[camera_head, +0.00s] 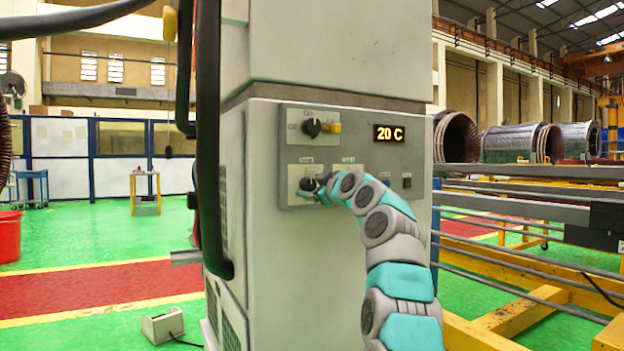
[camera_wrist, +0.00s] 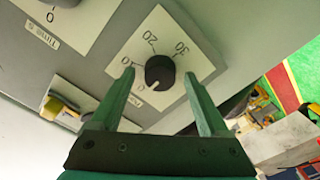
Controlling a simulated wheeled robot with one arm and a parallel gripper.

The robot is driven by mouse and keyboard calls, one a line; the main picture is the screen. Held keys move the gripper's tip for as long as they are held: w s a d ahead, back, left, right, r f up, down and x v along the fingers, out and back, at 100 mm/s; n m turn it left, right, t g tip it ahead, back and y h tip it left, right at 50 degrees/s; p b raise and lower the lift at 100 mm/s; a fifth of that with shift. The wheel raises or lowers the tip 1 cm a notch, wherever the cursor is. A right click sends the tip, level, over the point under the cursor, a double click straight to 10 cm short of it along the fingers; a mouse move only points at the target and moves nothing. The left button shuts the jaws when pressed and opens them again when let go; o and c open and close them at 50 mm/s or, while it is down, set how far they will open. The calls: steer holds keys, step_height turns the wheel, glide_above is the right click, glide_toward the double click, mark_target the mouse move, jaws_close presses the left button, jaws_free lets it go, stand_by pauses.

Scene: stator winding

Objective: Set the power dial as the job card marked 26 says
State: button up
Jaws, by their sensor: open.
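The control panel (camera_head: 356,158) is on the front of a grey cabinet. In the wrist view a black dial (camera_wrist: 160,72) sits on a white plate (camera_wrist: 205,66) with marks that look like 0, 10, 20 and 30. In the head view my gripper (camera_head: 308,184) is at the panel's lower left plate. No job card marked 26 is visible.
A second dial (camera_wrist: 65,2) is beside this one, cut off by the wrist view's edge. A display (camera_head: 389,133) reads 20 C. A small switch (camera_head: 407,181) is at the lower right.

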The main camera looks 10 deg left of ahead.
steer(key=shift+w+a, duration=0.1)
steer(key=shift+w, duration=0.05)
jaws_close()
stand_by(0.6)
